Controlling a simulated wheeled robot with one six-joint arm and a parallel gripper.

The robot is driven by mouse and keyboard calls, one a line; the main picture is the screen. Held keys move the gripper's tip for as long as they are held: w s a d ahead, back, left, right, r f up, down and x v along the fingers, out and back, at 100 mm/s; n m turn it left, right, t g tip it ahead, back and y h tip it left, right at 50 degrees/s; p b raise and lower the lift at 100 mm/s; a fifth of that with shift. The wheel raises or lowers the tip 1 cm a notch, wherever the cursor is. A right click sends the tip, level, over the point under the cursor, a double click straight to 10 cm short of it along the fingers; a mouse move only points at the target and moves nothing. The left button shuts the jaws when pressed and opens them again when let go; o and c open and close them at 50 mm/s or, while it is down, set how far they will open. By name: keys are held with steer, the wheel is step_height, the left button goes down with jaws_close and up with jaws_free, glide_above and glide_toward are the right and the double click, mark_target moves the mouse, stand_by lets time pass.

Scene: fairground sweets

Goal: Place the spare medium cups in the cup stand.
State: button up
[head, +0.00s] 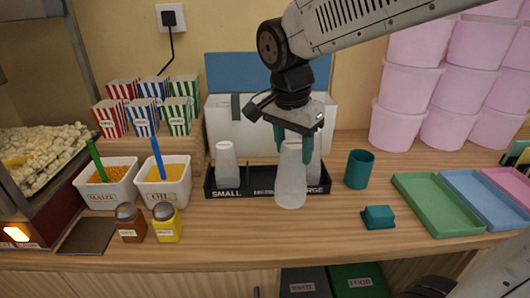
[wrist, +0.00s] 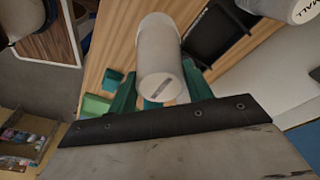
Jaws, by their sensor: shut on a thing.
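My gripper (head: 293,148) is shut on a pale, translucent upside-down cup or stack of cups (head: 291,182), in front of the cup stand. It fills the space between the green fingers in the wrist view (wrist: 160,62). The black cup stand (head: 256,192) has a SMALL label at left, a LARGE label at right and a middle label partly hidden by the held cups. It also shows in the wrist view (wrist: 212,36). Pale cups (head: 227,165) stand in the SMALL place.
A teal cup-shaped container (head: 359,169) and a small teal box (head: 378,216) stand to the right. Beyond are green (head: 437,205) and blue trays. Tubs of maize (head: 108,182) and oil (head: 164,184) and two shakers stand left. A white box is behind the stand.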

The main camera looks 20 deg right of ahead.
steer(key=w+f, duration=0.4)
steer(key=w, duration=0.9)
steer(key=shift+a+f, duration=0.25)
steer(key=shift+f, duration=0.25)
steer(key=o, duration=1.3)
steer(key=shift+c, duration=0.2)
